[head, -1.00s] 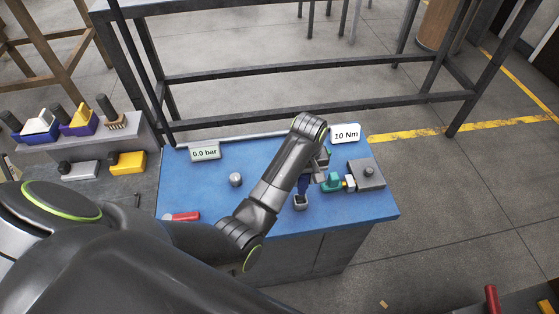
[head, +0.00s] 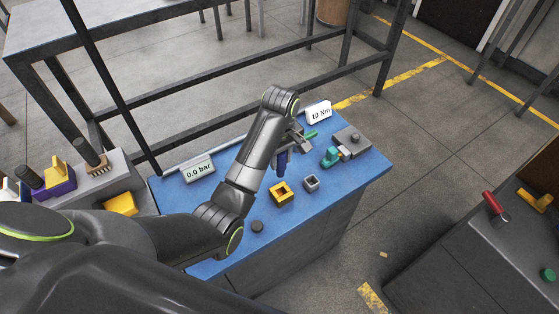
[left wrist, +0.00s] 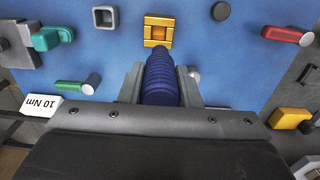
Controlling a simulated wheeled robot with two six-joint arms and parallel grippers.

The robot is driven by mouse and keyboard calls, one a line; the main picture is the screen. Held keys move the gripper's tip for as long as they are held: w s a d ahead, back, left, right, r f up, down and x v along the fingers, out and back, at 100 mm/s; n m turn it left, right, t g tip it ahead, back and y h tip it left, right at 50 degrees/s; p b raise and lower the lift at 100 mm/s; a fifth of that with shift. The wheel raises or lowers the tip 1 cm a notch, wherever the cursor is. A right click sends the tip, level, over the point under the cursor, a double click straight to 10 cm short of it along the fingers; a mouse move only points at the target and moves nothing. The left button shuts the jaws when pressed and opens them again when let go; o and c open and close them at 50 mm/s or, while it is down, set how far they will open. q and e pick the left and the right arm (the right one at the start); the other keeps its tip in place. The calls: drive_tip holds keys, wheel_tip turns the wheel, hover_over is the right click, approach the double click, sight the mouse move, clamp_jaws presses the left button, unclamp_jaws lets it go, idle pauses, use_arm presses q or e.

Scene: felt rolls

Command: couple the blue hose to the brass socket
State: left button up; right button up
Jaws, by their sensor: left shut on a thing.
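My left gripper (head: 292,147) is shut on the dark blue ribbed hose (head: 281,163), which hangs below the jaws above the blue bench top. In the left wrist view the hose (left wrist: 160,78) lies between both fingers (left wrist: 160,90), its far end pointing at the brass socket (left wrist: 158,30). In the head view the square brass socket (head: 281,193) stands just below the hose's lower end; they look apart, though the gap's depth is hard to judge. A grey square socket (head: 311,183) stands to its right. My right gripper is in neither view.
On the blue bench (head: 340,192) are a teal handle (head: 330,157) by a grey block (head: 351,138), a dark round knob (head: 257,226), a "0.0 bar" sign (head: 198,169) and a "10 Nm" sign (head: 319,113). A red handle (left wrist: 285,34) shows in the wrist view.

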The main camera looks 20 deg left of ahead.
sight(282, 170)
use_arm(q)
drive_tip(key=shift+w+d, duration=0.2)
drive_tip(key=shift+d, duration=0.05)
drive_tip(key=shift+f, duration=0.2)
drive_tip(key=shift+s+a+f, duration=0.1)
drive_tip(key=shift+s+f, duration=0.05)
drive_tip(key=shift+f, duration=0.75)
wheel_tip(282, 170, down, 2)
drive_tip(key=shift+b, duration=0.5)
drive_tip(key=shift+f, duration=0.35)
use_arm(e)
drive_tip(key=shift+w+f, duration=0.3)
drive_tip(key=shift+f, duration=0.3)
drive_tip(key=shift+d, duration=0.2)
use_arm(q)
drive_tip(key=shift+f, duration=0.2)
